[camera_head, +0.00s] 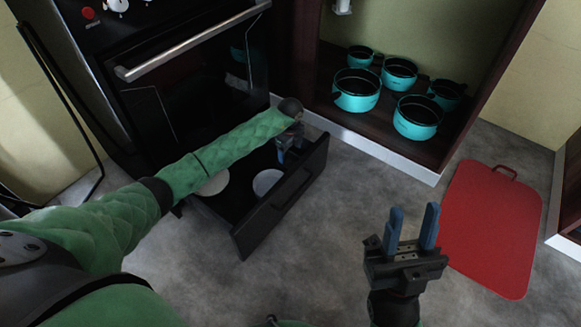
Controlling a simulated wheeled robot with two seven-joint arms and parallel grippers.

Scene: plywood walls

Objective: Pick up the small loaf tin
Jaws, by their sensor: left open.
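I cannot make out the small loaf tin. An open black drawer (262,222) sticks out below the oven and holds two pale round pieces, one whitish (214,183) and one grey (267,181). My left arm reaches across the drawer. My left gripper (282,154) points down into its far right part, beside the grey round piece. It is open, but its fingertips are dark and partly hidden, and I cannot tell what lies under them. My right gripper (412,228) is open and empty, with its two blue fingers pointing up over the bare floor.
The oven (190,85) with its metal handle stands behind the drawer. An open cabinet to the right holds several turquoise pots (357,90). A red board (492,230) lies on the floor at right.

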